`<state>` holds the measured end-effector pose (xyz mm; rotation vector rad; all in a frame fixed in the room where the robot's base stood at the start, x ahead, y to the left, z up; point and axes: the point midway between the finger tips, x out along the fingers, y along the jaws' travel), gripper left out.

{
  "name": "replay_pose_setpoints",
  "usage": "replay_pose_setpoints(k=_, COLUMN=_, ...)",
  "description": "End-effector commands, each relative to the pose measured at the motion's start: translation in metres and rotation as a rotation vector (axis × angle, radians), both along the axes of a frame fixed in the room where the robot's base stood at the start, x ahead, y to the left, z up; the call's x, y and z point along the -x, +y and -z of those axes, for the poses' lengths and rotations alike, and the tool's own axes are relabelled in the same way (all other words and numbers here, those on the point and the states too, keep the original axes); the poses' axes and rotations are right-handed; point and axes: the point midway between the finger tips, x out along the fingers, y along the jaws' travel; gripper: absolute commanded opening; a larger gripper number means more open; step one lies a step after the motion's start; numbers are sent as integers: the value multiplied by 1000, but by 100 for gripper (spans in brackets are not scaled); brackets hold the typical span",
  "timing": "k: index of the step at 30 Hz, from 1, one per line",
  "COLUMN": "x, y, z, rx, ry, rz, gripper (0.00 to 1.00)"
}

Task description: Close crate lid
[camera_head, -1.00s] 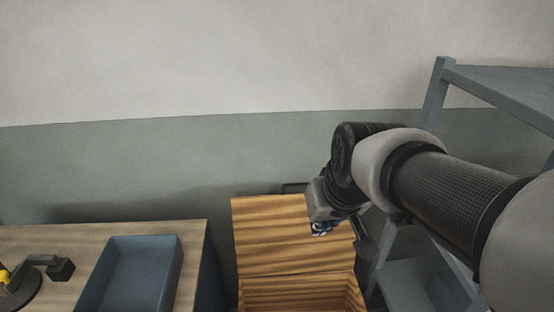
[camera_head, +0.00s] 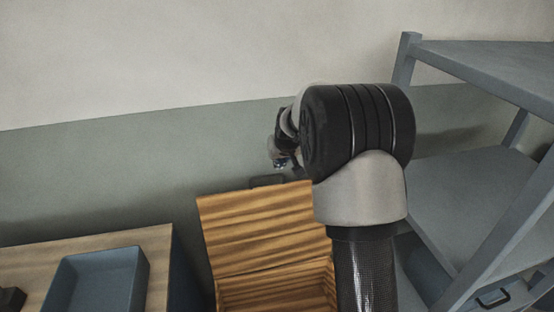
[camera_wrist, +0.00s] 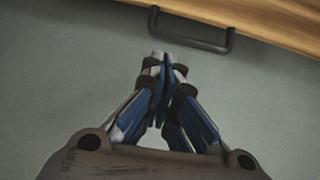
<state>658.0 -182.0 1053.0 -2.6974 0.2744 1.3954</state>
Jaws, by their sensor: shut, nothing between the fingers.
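The wooden crate (camera_head: 275,296) stands at the bottom middle of the head view, its inside partly in sight. Its lid (camera_head: 262,228) is raised and tilts back toward the wall. A dark handle (camera_head: 268,181) sits on the lid's top edge. In the wrist view the lid's edge (camera_wrist: 270,18) runs across the top, with the handle (camera_wrist: 192,40) hanging from it. My gripper (camera_wrist: 163,58) is shut and empty, its fingertips close to the handle; I cannot tell whether they touch. In the head view my gripper (camera_head: 281,164) is small, near the handle and partly hidden by my arm.
A grey shelf rack (camera_head: 475,190) stands on the right, close to my arm. A wooden table (camera_head: 155,245) with a blue tray (camera_head: 100,285) is at the lower left. The wall behind is plain.

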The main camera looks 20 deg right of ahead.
Motion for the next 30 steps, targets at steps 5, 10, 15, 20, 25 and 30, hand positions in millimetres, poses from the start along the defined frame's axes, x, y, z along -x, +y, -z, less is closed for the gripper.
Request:
replay_pose_setpoints(k=5, x=-18, y=-3, z=30, rx=0, ry=2, rz=0, gripper=0)
replay_pose_setpoints(k=10, x=-29, y=-5, z=44, rx=0, ry=1, rz=0, gripper=0)
replay_pose_setpoints(k=15, x=-32, y=-6, z=48, rx=-1, ry=1, rz=1, gripper=0)
replay_pose_setpoints(k=20, x=-32, y=-6, z=47, rx=0, ry=1, rz=0, gripper=0)
replay_pose_setpoints(k=25, x=-32, y=-6, z=47, rx=-1, ry=1, rz=-1, gripper=0)
replay_pose_setpoints(k=30, x=-33, y=-4, z=44, rx=-1, ry=2, rz=-1, gripper=0)
